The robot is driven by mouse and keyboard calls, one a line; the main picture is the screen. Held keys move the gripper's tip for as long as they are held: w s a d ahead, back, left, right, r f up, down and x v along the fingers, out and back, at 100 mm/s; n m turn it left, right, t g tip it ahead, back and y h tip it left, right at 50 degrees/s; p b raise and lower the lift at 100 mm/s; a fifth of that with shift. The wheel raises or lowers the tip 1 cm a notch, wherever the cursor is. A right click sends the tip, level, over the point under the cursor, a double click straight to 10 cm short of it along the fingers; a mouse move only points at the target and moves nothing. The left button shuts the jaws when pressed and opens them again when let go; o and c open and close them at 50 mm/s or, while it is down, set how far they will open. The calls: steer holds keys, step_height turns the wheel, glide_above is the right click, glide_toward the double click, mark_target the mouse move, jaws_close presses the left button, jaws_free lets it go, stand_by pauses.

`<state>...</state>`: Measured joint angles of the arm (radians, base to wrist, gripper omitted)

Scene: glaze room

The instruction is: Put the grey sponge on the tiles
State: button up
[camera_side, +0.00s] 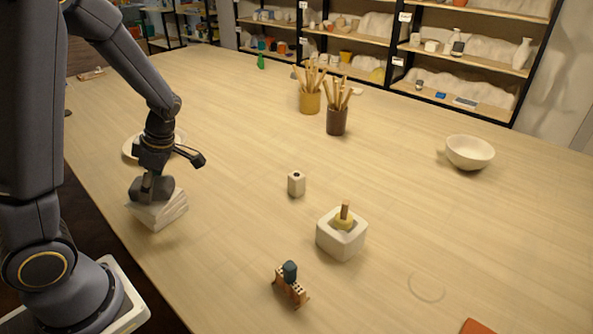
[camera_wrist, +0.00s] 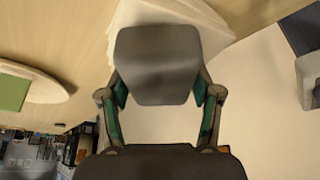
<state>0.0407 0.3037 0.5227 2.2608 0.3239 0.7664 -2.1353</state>
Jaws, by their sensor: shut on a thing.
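My gripper (camera_wrist: 158,95) is shut on the grey sponge (camera_wrist: 155,65), which sits between its green-lined fingers in the wrist view. The white tiles (camera_side: 165,212) lie in a stack at the left of the table in the side view. My gripper (camera_side: 150,186) is over the stack, with the sponge low at its top face. I cannot tell whether the sponge touches the top tile. In the wrist view the layered edge of the tiles (camera_wrist: 185,14) shows behind the sponge.
A pale plate (camera_side: 130,148) lies behind my gripper; a green block (camera_wrist: 12,92) is on it in the wrist view. A small white bottle (camera_side: 296,184), a square white pot (camera_side: 340,240) and a brown rack (camera_side: 290,288) stand to the right. The table between is clear.

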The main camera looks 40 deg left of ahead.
steer(key=o, duration=0.9)
steer(key=shift+f, duration=0.15)
